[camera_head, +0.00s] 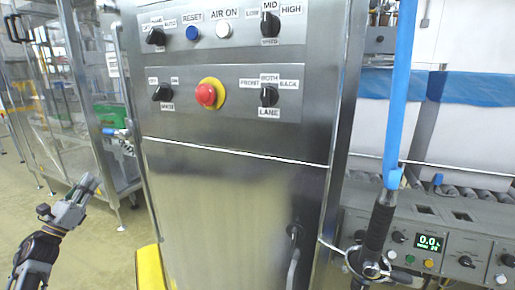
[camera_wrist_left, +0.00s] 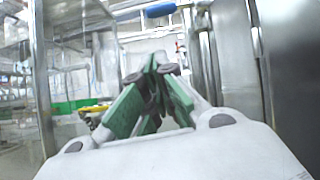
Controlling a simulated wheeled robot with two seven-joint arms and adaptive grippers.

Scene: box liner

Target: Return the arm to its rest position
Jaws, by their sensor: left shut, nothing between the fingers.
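My left gripper (camera_head: 88,184) is at the lower left of the head view, on an arm that comes in from the bottom left. It is in front of the machine frames and left of the steel control cabinet (camera_head: 225,190), apart from it. In the left wrist view its green-padded fingers (camera_wrist_left: 154,66) meet at their tips, with nothing between them. My right gripper is not seen in the head view.
The cabinet carries a red emergency button (camera_head: 206,94), a blue reset button (camera_head: 192,33) and several black knobs. A blue hose (camera_head: 400,90) hangs at right above a panel with a green display (camera_head: 428,243). Pale floor (camera_head: 95,245) lies open at left beside a yellow post (camera_head: 150,268).

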